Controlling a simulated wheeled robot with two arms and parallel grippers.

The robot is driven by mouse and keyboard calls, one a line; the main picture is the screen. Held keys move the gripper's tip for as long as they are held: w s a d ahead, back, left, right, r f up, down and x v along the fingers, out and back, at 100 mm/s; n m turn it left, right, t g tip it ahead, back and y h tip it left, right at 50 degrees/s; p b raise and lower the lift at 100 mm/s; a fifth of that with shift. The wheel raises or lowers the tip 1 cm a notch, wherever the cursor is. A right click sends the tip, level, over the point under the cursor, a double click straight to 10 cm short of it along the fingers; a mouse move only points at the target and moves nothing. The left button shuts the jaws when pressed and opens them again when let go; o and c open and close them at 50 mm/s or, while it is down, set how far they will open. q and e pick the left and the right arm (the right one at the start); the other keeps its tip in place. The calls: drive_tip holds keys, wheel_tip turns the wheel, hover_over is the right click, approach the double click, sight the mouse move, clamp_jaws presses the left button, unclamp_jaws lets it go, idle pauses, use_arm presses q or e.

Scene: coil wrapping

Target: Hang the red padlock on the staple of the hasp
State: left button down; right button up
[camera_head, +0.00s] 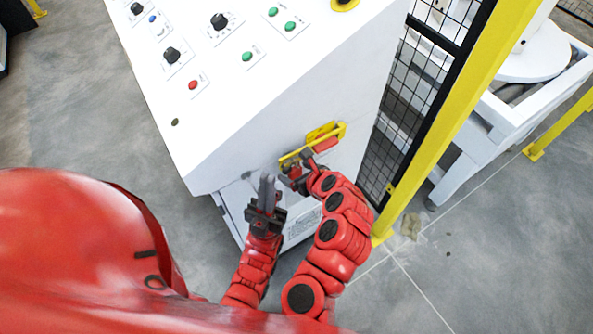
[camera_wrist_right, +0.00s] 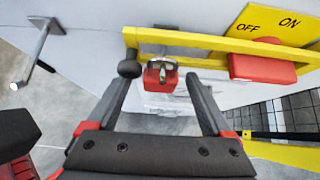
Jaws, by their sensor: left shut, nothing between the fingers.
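The red padlock (camera_wrist_right: 162,79) is in the right wrist view, just under the yellow bar of the hasp (camera_wrist_right: 215,47). Its grey shackle is up, at a metal piece by the bar; whether it passes round the staple is unclear. My right gripper (camera_wrist_right: 163,80) is open, its fingers on either side of the padlock with gaps visible. In the head view the right gripper (camera_head: 290,172) is close to the cabinet front, below the yellow hasp bar (camera_head: 309,144). My left gripper (camera_head: 267,183) is shut and empty, to the left of the right one.
A red switch handle (camera_wrist_right: 262,67) sits on a yellow ON/OFF plate (camera_wrist_right: 270,25) beside the hasp. A metal peg (camera_wrist_right: 36,52) sticks out of the white cabinet (camera_head: 255,110) at left. A yellow post (camera_head: 435,125) and mesh fence stand at right.

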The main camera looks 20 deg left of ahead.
drive_tip(key=shift+d+r, duration=0.1)
drive_tip(key=shift+s+d+r, duration=0.3)
drive_tip(key=shift+r, duration=0.1)
drive_tip(key=p+v, duration=1.6)
drive_tip(key=shift+p, duration=0.3)
drive_tip(key=shift+f, duration=0.1)
